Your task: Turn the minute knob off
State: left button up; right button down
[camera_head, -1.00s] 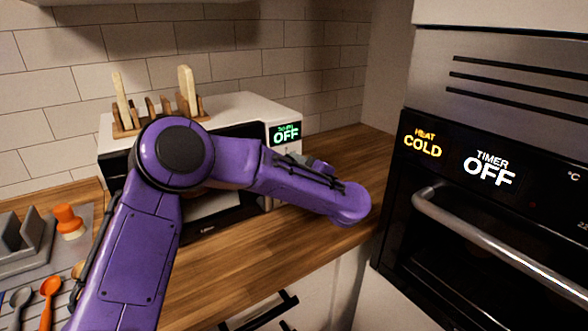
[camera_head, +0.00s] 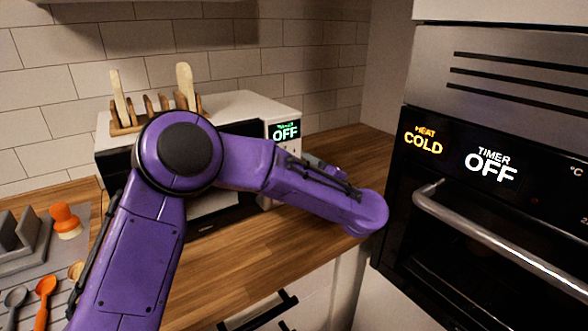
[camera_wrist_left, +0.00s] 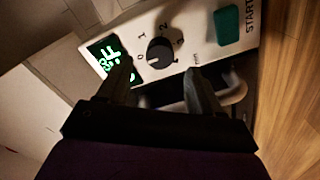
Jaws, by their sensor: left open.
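The white microwave (camera_head: 245,105) stands on the wooden counter, its display (camera_head: 285,132) reading OFF in green. In the left wrist view, the dark round minute knob (camera_wrist_left: 160,52) sits on the white panel among the marks 0, 1, 2 and 3. The green display (camera_wrist_left: 108,57) is partly covered by a finger. My left gripper (camera_wrist_left: 158,70) is open, one fingertip on either side of the knob's near edge; I cannot tell whether they touch it. In the head view my purple left arm hides the knob and most of the hand. My right gripper is not in view.
A green START button (camera_wrist_left: 227,25) sits beside the knob. A wooden rack (camera_head: 128,124) stands on the microwave. The oven (camera_head: 480,200) at right has a protruding handle (camera_head: 490,240). Bare counter (camera_head: 240,245) lies before the microwave. Utensils (camera_head: 45,290) lie at left.

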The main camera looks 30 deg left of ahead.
pick_arm(q)
jog(key=v, duration=0.6)
jog(key=shift+d+b, duration=0.3)
jog(key=shift+b, duration=0.15)
jog(key=shift+s+a, duration=0.1)
jog(key=shift+s, duration=0.05)
